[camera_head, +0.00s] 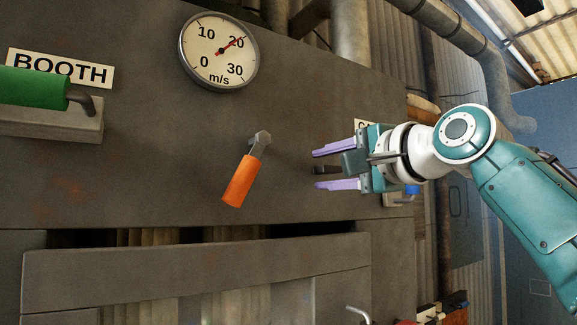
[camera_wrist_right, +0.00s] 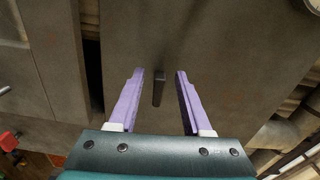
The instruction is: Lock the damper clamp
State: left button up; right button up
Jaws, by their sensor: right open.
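My right gripper (camera_head: 315,169) is open, its two purple fingers pointing left in front of the dark metal panel. A small dark lever (camera_head: 327,170) shows between the fingers, and it also shows in the right wrist view (camera_wrist_right: 159,88), between the fingertips and apart from both. It may be the damper clamp; no label on it is readable. An orange-handled lever (camera_head: 239,181) on a grey pivot hangs tilted down-left, to the left of my right gripper. My left gripper is not in view.
A round m/s gauge (camera_head: 219,51) sits above, its red needle near 20. A green handle (camera_head: 33,88) is at the left under a BOOTH sign (camera_head: 60,68). A ledge (camera_head: 190,270) with dark slots runs below. A partly hidden label stands behind my right gripper.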

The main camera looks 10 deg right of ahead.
jog(key=p+v, duration=0.2)
jog(key=v, duration=0.7)
jog(key=shift+s, duration=0.25)
jog(key=shift+o, duration=0.3)
